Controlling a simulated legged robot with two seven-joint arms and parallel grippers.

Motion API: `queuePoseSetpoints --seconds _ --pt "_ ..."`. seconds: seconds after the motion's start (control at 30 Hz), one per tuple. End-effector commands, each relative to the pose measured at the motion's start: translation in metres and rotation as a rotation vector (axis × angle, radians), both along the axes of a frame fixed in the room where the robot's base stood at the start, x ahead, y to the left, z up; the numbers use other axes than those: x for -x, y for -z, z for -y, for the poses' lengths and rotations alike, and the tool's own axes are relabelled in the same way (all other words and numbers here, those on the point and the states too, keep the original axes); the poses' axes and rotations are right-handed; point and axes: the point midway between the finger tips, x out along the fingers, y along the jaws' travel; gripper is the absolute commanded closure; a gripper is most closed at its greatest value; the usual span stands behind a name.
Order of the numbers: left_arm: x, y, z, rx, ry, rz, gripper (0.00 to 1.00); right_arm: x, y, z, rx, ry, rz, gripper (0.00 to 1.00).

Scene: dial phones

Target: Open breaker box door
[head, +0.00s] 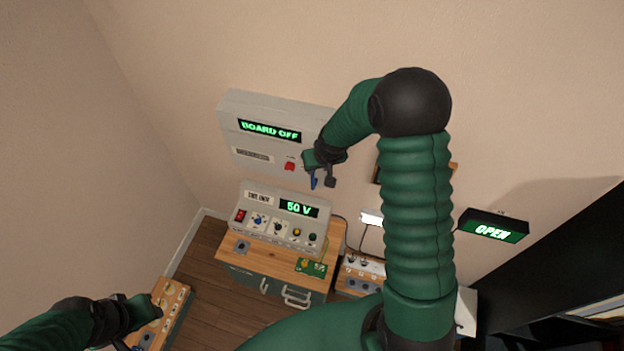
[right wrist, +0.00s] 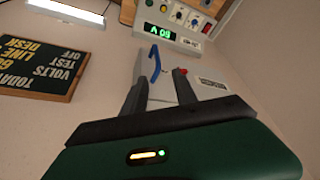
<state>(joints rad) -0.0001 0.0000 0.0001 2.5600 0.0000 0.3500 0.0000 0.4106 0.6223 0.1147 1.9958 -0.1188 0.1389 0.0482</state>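The grey breaker box (head: 262,112) is on the back wall, with a green "BOARD OFF" display and a red button (head: 290,166). Its door looks shut. My right gripper (head: 322,176) is at the box's lower right edge in the head view and covers part of it. In the right wrist view its two fingers (right wrist: 161,82) are apart. A blue handle (right wrist: 155,64) shows between the fingertips, and I cannot tell if they touch it. The box face (right wrist: 210,86) shows behind the right finger. My left gripper (head: 140,312) is low at the left, far from the box; its fingers are unclear.
A test unit (head: 277,222) showing "50 V" stands on a wooden-topped cabinet (head: 262,258) below the box. A wooden knob panel (head: 172,298) is beside my left gripper. A green "OPEN" sign (head: 493,227) is at the right. A dark notice board (right wrist: 40,68) hangs on the wall.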

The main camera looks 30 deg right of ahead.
Motion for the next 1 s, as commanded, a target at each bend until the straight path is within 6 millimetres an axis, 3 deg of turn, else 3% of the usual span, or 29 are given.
queuePoseSetpoints --seconds 0.23,0.5,0.7,1.0 --pt "0.000 0.012 0.000 0.000 0.000 0.000 0.64 0.009 -0.023 0.000 0.001 0.002 0.005 0.66" --pt "0.000 0.032 0.000 0.000 0.000 0.000 0.64 0.037 -0.097 -0.004 0.002 0.004 0.006 0.66" --pt "0.000 0.041 0.000 0.000 0.000 0.000 0.64 0.053 -0.139 -0.007 0.000 0.001 0.001 0.66" --pt "0.000 0.042 0.000 0.000 0.000 0.000 0.64 0.059 -0.153 -0.009 -0.003 0.000 -0.004 0.66"
